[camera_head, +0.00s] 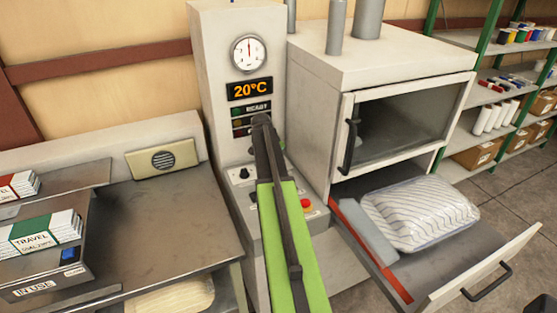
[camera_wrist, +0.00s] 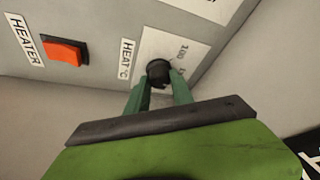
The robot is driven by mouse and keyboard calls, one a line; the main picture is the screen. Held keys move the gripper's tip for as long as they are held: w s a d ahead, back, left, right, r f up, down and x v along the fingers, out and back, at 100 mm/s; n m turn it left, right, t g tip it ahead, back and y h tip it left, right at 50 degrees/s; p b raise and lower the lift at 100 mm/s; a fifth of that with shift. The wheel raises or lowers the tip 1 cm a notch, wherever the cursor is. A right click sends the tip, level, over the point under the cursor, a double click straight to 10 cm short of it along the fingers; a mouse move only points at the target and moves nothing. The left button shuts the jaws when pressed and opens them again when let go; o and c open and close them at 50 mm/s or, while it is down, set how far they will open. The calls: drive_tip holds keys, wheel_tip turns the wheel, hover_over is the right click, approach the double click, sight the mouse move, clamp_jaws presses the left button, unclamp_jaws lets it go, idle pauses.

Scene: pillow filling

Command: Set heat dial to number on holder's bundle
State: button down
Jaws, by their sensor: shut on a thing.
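In the wrist view my gripper (camera_wrist: 159,84) is shut on the black heat dial (camera_wrist: 158,69), a green finger on each side. The dial sits on a pale plate beside the "HEAT °C" label. Its "100" mark shows, with another mark partly hidden; its pointer cannot be made out. In the head view my arm covers the dial. The bundle (camera_head: 42,236) in the "IN USE" holder (camera_head: 85,285) at left reads "TRAVEL", with a seal temperature below too small to read surely. The display (camera_head: 249,89) reads 20°C.
An orange heater switch (camera_wrist: 66,52) is left of the dial. A red button (camera_head: 306,204) is on the panel right of my arm. A glass-doored oven (camera_head: 385,50) stands right, above an open drawer (camera_head: 470,275) with a wrapped striped pillow (camera_head: 420,210). The metal table (camera_head: 150,225) is mostly clear.

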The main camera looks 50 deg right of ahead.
drive_tip(key=shift+s+d, duration=0.2)
drive_tip(key=shift+s, duration=0.15)
drive_tip(key=c, duration=1.1)
unclamp_jaws()
drive_tip(key=shift+w, duration=0.1)
drive_tip(key=shift+a+r+p, duration=0.15)
drive_tip(key=shift+r+p, duration=0.15)
drive_tip(key=p+v, duration=1.5)
drive_tip(key=v, duration=0.1)
drive_tip(key=shift+w+a+r, duration=0.15)
drive_tip(key=shift+r, duration=0.2)
